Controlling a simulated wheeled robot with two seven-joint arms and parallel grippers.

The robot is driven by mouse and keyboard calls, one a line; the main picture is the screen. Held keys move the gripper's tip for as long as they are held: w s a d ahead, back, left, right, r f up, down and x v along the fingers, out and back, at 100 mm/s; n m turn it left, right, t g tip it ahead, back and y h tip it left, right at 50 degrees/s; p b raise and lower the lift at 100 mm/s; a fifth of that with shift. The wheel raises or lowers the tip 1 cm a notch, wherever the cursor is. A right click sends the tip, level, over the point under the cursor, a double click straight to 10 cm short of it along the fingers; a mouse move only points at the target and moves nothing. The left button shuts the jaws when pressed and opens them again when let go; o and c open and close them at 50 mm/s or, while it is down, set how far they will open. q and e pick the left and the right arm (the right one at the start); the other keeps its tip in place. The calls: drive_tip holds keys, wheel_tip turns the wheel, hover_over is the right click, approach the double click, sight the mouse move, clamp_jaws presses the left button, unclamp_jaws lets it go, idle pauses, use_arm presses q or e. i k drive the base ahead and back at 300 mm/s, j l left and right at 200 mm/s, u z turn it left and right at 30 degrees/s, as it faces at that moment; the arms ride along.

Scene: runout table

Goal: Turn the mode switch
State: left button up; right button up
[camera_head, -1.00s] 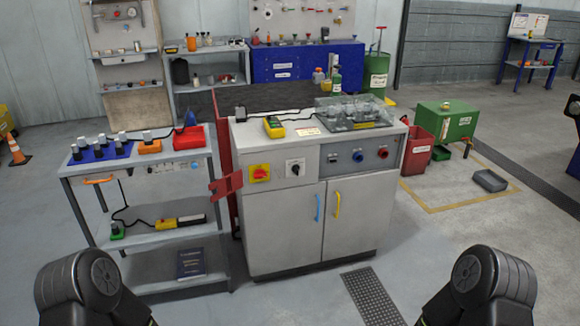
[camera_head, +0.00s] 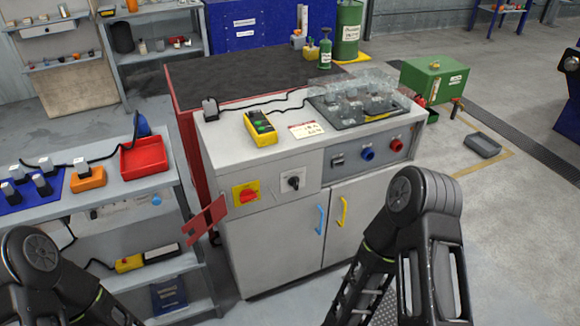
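The mode switch appears to be the black rotary knob on a white plate (camera_head: 293,182) on the front panel of the grey cabinet (camera_head: 262,238). Its pointer looks roughly upright; its exact setting is too small to read. A red rotary handle on a yellow plate (camera_head: 246,194) sits to its left. My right arm stands at the lower right in front of the cabinet's right door, and my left arm is at the lower left, in front of the cart. Both arms are apart from the switch. Neither gripper's fingertips can be made out.
A red hinged flap (camera_head: 206,222) sticks out at the cabinet's left front edge. Blue (camera_head: 320,219) and yellow (camera_head: 343,212) door handles protrude. A yellow device (camera_head: 260,128) and a clear cover (camera_head: 362,92) are on top. A cart (camera_head: 120,202) stands left, with a red tray (camera_head: 144,157).

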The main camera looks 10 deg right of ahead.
sight(294, 181)
drive_tip(key=i+l, duration=0.25)
drive_tip(key=i+l+u, duration=0.1)
drive_tip(key=l, duration=0.4)
drive_tip(key=i+l, duration=0.55)
drive_tip(key=l, duration=0.7)
drive_tip(key=k+l+u, duration=0.1)
drive_tip(key=l, duration=0.4)
drive_tip(key=k+l, duration=0.1)
drive_tip(key=l, duration=0.4)
drive_tip(key=k+l+u, duration=0.1)
drive_tip(key=l, duration=0.4)
drive_tip(key=k+l, duration=0.1)
drive_tip(key=l, duration=0.4)
